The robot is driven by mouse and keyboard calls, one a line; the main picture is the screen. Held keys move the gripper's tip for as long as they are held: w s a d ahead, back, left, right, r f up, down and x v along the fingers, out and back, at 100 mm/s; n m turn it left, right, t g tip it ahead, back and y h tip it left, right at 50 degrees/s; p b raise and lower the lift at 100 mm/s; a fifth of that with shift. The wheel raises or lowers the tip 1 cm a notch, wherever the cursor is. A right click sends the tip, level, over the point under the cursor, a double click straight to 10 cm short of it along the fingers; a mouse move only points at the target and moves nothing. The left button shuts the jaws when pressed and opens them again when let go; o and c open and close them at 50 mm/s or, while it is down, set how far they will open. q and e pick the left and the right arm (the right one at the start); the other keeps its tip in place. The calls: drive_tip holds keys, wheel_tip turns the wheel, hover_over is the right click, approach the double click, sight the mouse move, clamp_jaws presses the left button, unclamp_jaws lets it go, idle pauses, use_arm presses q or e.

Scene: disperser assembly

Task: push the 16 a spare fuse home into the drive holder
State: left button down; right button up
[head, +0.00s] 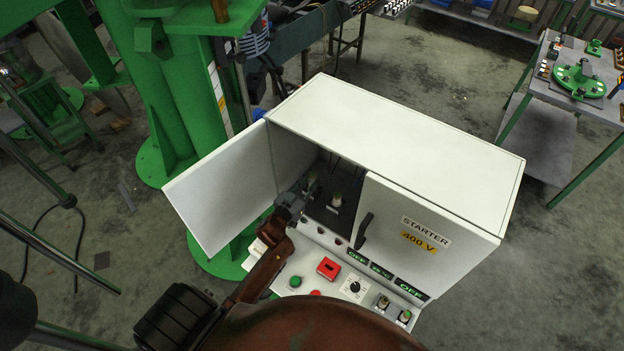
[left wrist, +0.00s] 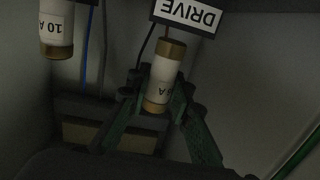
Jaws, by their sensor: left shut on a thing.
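The fuse's upper end in the left wrist view is close to the DRIVE label (left wrist: 186,15), which appears upside down. I cannot tell whether that end is seated in the drive holder; the holder's contacts are hidden. In the head view my left gripper (head: 299,194) reaches inside the open starter cabinet (head: 395,150). My right gripper is not in view.
A second fuse marked 10 A (left wrist: 57,28) stands beside the held one. The open cabinet door (head: 222,190) is close left of my left arm; the STARTER 400 V door (head: 425,235) is at right. A panel with a red block (head: 328,268) and knobs lies below.

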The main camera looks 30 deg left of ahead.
use_arm(q)
drive_tip(key=shift+r+p, duration=0.1)
drive_tip(key=shift+p, duration=0.35)
idle(0.7)
drive_tip(key=shift+f+b, duration=1.25)
drive_tip(key=shift+f, duration=0.7)
drive_tip(key=c, duration=1.7)
unclamp_jaws()
drive_tip(key=shift+o, duration=0.2)
drive_tip(key=s, duration=1.2)
drive_tip(key=shift+r, duration=0.35)
drive_tip(key=shift+a, duration=0.1)
